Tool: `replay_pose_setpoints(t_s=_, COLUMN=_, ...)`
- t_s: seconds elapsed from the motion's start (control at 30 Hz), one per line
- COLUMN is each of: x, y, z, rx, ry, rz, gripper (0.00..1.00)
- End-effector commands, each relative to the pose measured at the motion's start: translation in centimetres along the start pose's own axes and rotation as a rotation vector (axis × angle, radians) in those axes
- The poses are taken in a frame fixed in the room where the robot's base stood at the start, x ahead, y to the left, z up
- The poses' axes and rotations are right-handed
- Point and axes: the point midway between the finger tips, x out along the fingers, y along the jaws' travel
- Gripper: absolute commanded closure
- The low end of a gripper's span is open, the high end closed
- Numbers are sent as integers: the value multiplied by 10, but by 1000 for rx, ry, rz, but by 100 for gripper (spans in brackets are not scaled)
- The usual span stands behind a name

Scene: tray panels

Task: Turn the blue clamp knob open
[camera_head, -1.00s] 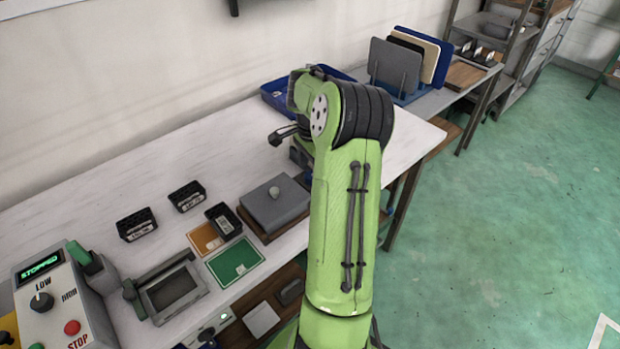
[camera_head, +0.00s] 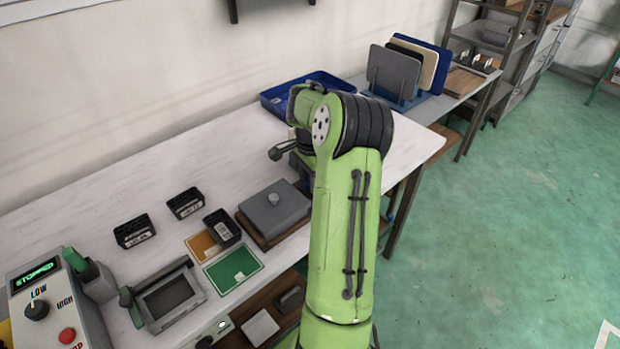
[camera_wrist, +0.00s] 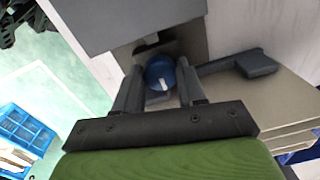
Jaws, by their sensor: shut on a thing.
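In the wrist view the blue clamp knob (camera_wrist: 160,73), round with a small white mark, sits between the two dark fingers of my gripper (camera_wrist: 160,86). The fingers are shut on it from both sides. The knob is in front of a grey block (camera_wrist: 130,18). How far the knob is turned cannot be told from its mark. In the head view my green arm hides the knob and the gripper.
A dark grey lever (camera_wrist: 238,65) extends to the right of the knob in the wrist view. In the head view a blue tray (camera_head: 272,104) lies behind my arm, and a grey box (camera_head: 272,208) is on the bench to its left. Green floor is clear at right.

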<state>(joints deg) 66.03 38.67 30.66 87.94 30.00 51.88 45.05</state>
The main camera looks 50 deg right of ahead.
Motion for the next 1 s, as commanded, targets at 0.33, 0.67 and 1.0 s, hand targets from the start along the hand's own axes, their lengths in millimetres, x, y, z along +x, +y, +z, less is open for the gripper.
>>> replay_pose_setpoints(t_s=0.33, x=-2, y=0, z=0, rx=-155, ry=-5, rz=0, gripper=91)
replay_pose_setpoints(t_s=0.67, x=-3, y=1, z=0, rx=-455, ry=-14, rz=1, gripper=91)
replay_pose_setpoints(t_s=1.0, x=-3, y=1, z=-1, rx=-779, ry=-24, rz=0, gripper=91)
